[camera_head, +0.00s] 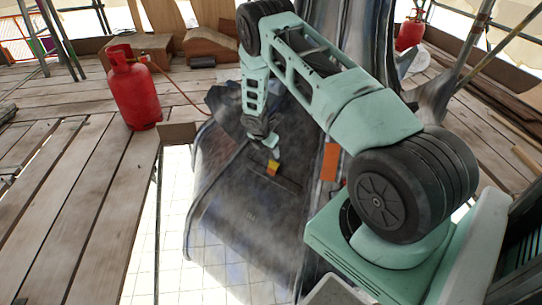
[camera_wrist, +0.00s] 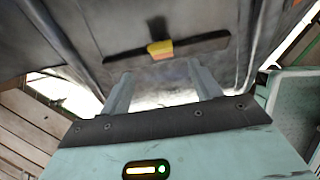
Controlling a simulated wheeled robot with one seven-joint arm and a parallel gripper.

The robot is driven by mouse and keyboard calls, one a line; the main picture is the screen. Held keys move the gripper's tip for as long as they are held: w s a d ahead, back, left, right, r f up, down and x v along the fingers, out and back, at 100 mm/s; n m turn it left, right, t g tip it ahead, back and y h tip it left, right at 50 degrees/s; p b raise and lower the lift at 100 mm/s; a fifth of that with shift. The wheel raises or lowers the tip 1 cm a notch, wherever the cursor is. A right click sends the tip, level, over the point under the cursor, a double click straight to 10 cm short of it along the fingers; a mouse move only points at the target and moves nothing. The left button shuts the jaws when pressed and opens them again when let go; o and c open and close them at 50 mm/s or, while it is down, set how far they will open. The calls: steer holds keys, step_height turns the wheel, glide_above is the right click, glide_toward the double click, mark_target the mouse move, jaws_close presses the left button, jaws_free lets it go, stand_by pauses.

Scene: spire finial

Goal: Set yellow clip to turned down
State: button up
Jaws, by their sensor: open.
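The yellow clip (camera_wrist: 160,48) shows in the wrist view on a dark flat bar (camera_wrist: 205,46) fixed to a grey metal panel. It has a yellow part and an orange-red part; which way it is turned I cannot tell. In the head view the clip (camera_head: 273,166) is small, on the sloping grey metal surface (camera_head: 245,210) below the end of my arm. My gripper (camera_wrist: 160,85) is open, its two fingers apart and pointing toward the bar, with the clip between their lines and beyond the tips. Nothing is seen between the fingers.
An orange rectangle (camera_head: 330,162) lies on the metal right of the clip. A red gas cylinder (camera_head: 132,90) with a hose stands on the plank floor (camera_head: 75,180) at left; another red cylinder (camera_head: 410,33) is at back right. A bright, grid-patterned gap (camera_head: 165,235) lies beside the planks.

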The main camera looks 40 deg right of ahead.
steer(key=v, duration=0.5)
steer(key=shift+a+r+p, duration=0.1)
steer(key=shift+r+p, duration=0.05)
steer(key=shift+p, duration=0.2)
steer(key=r+m+y+b, duration=0.1)
steer(key=m+y+b, duration=0.65)
steer(key=m, duration=2.85)
glide_above(273, 164)
steer(key=b, duration=0.4)
steer(key=h, duration=0.4)
steer(key=shift+g, duration=0.3)
step_height(273, 164, down, 17)
steer(key=b, duration=0.5)
steer(key=shift+r, duration=0.1)
